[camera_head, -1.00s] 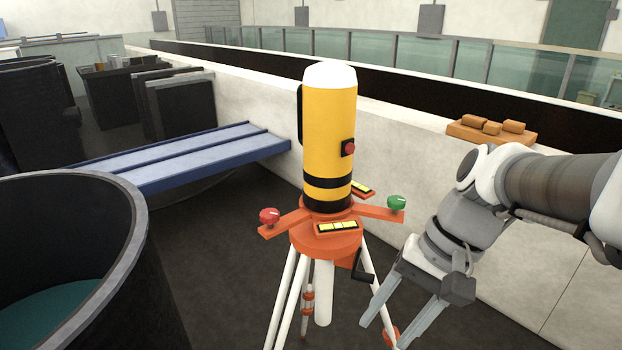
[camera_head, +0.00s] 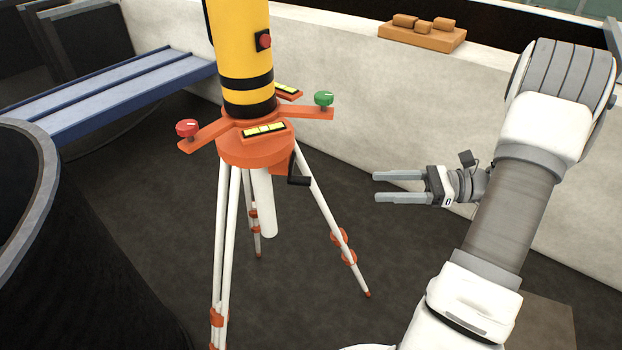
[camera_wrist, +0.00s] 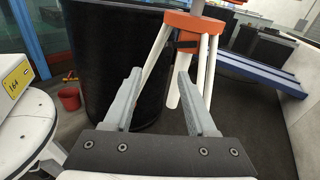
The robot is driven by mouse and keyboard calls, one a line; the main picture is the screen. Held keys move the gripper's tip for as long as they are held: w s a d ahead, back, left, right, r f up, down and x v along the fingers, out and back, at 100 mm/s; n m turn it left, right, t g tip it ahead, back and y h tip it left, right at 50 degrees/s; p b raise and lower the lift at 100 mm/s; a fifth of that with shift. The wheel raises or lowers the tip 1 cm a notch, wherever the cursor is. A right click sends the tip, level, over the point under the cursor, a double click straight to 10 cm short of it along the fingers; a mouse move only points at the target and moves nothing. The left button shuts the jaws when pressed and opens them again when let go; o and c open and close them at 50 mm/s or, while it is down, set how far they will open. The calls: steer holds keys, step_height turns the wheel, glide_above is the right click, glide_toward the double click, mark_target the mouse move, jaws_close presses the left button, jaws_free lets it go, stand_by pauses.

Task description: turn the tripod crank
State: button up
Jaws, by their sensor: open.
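The tripod has an orange head (camera_head: 255,152) and white legs (camera_head: 323,208), and it stands upright on the dark floor. Its small black crank (camera_head: 298,172) sticks out from the right side of the head. A yellow and black instrument (camera_head: 246,60) is mounted on top. My gripper (camera_head: 376,187) is open and empty, to the right of the crank and apart from it, with its fingers pointing left toward the tripod. In the wrist view the orange head (camera_wrist: 194,21) shows beyond my open fingers (camera_wrist: 160,92). A dark shape at the head's front there may be the crank.
A red knob (camera_head: 187,128) and a green knob (camera_head: 324,98) sit on the head's arms. A large dark tank (camera_head: 30,190) stands at left, a blue bench (camera_head: 120,92) behind. A pale wall bears a wooden block tray (camera_head: 422,35). Floor between gripper and tripod is clear.

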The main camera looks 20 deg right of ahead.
mark_target(311, 178)
steer(key=shift+m+t, duration=0.6)
steer(key=shift+t, duration=0.2)
steer(key=x, duration=1)
steer(key=f+x, duration=0.1)
steer(key=x, duration=0.4)
steer(key=shift+w+a+p, duration=0.25)
steer(key=shift+w+p, duration=0.05)
steer(key=shift+w, duration=0.2)
jaws_close()
